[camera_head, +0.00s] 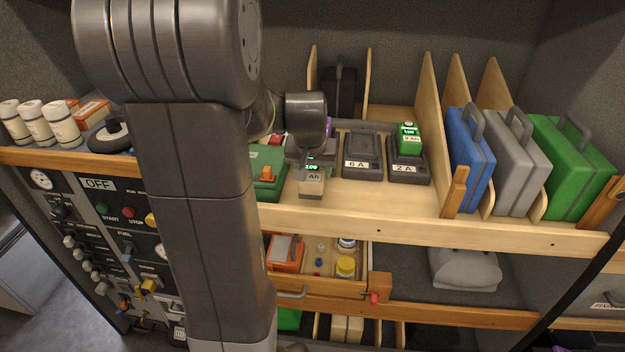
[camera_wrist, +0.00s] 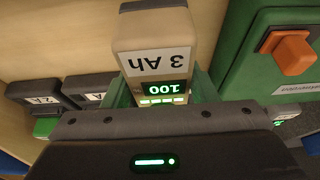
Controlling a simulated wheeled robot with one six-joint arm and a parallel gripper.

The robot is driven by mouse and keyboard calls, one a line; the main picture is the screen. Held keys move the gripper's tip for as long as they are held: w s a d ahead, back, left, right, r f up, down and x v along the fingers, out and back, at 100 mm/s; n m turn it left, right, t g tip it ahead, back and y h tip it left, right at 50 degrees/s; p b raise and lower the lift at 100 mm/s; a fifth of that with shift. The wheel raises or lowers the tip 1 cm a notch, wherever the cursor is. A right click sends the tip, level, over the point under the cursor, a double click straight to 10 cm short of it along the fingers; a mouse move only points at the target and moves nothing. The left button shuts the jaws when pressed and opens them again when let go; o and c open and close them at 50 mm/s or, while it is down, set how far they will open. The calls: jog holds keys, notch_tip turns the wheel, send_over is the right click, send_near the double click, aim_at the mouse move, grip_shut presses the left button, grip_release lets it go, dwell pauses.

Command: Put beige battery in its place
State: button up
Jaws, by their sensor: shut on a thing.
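The beige battery (camera_head: 312,188) is in my gripper (camera_head: 313,163), in front of the chargers and over the wooden shelf. In the wrist view the battery (camera_wrist: 160,30) shows an upside-down "3 Ah" label and a lit green "100" display. My gripper (camera_wrist: 162,95) is shut on it, with green fingers on both sides. A charger marked "6 A" (camera_head: 362,158) stands empty right of the battery. A charger marked "2 A" (camera_head: 407,169) holds a green battery (camera_head: 409,138). My gripper and wrist partly hide the area behind the beige battery.
A green box with an orange latch (camera_head: 268,160) is close left of the battery. Wooden dividers (camera_head: 432,110) and blue, grey and green cases (camera_head: 570,160) stand to the right. A drawer (camera_head: 330,287) below the shelf is open. The shelf front below the chargers is clear.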

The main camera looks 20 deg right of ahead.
jog(key=shift+f, duration=1.45)
jog(key=shift+f, duration=0.15)
jog(key=o, duration=1.3)
jog(key=shift+r, duration=0.4)
jog(key=v, duration=1.1)
jog(key=shift+s+a+r, duration=0.15)
jog(key=shift+r, duration=0.1)
